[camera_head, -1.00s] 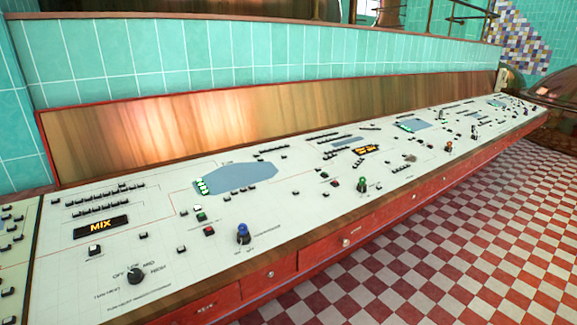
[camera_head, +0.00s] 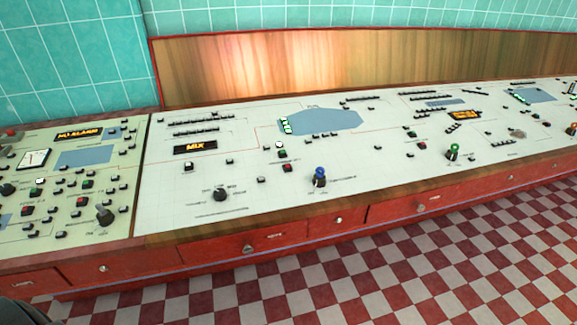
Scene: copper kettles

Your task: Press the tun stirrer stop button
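The long control console (camera_head: 200,215) runs across the camera_head view, with labels too small to read, so I cannot tell which button is the tun stirrer stop. On the middle panel a red button (camera_head: 287,167) sits just below a green button (camera_head: 282,153) and left of a blue-topped lever (camera_head: 320,177). Another red button (camera_head: 422,145) is farther right, beside a green-topped lever (camera_head: 452,152). Red buttons also show on the left panel, one of them near its left side (camera_head: 27,211). Neither gripper is in view.
A display reading MIX (camera_head: 195,147) and a black dial (camera_head: 220,194) are on the middle panel. The left panel has an orange-lettered display (camera_head: 78,134). Red drawers (camera_head: 250,247) line the console's front. The checkered floor (camera_head: 380,270) before it is clear.

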